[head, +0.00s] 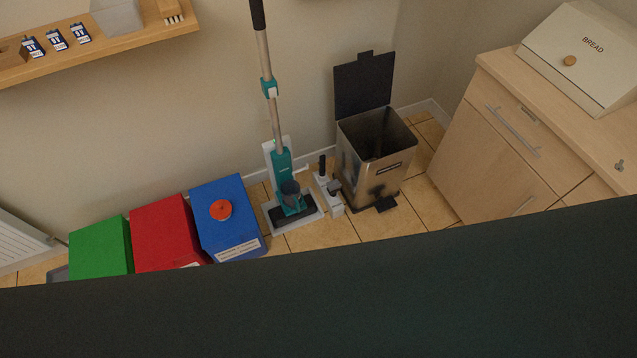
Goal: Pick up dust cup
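A teal stick vacuum (281,168) stands upright in a white dock (309,222) on the floor against the wall. A dark rounded cup (290,189), which looks like the dust cup, sits on the front of its lower body, just above the floor head. Whether it is latched there is too small to tell. Neither of my grippers shows in the head view.
An open steel bin (363,170) with its black lid raised stands right of the vacuum, with white-and-black attachments (328,187) between them. Blue (221,235), red (168,232) and green (100,248) boxes stand left. A wooden cabinet (489,140) is right. A dark surface covers the bottom.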

